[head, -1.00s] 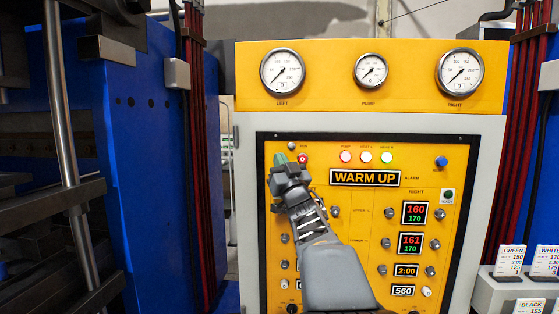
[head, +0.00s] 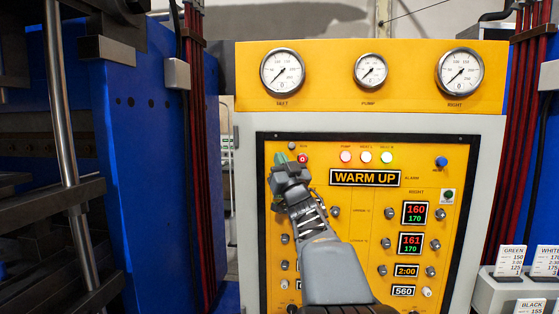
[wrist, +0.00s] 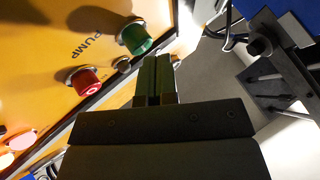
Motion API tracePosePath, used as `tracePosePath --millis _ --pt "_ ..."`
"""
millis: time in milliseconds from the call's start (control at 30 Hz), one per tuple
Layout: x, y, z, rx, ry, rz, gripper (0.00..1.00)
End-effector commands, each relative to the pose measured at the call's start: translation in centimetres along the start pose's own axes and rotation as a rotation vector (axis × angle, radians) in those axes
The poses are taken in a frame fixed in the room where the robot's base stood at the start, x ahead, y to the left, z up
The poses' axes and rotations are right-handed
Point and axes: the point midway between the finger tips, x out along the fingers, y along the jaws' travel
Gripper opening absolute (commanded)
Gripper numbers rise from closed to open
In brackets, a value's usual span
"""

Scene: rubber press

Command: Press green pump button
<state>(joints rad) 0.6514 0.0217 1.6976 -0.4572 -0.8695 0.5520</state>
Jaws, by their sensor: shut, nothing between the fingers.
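The green pump button (wrist: 134,37) is a round green cap in a silver ring on the yellow panel, by the PUMP label in the wrist view. My gripper (wrist: 156,60) is shut and empty. In the wrist view its fingertips are just right of and below the green button in the picture; I cannot tell whether they touch anything. In the head view my gripper (head: 281,160) is in front of the panel's upper left.
A red button (wrist: 85,80) sits close to the green one; it also shows in the head view (head: 302,158). A small silver knob (wrist: 123,63) is between them. A WARM UP display (head: 365,178), a blue button (head: 441,162) and readouts are to the right. A blue press frame (head: 160,170) stands left.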

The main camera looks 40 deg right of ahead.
Motion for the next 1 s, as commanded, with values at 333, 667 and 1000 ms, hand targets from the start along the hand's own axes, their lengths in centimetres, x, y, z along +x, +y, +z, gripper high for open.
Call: tracePosePath --millis 333,667,1000 --pt "0.29 0.22 0.22 0.000 0.000 0.000 0.00" --pt "0.59 0.41 0.34 0.000 0.001 0.000 0.00" --pt "0.86 0.64 0.62 0.000 0.000 0.000 0.00"
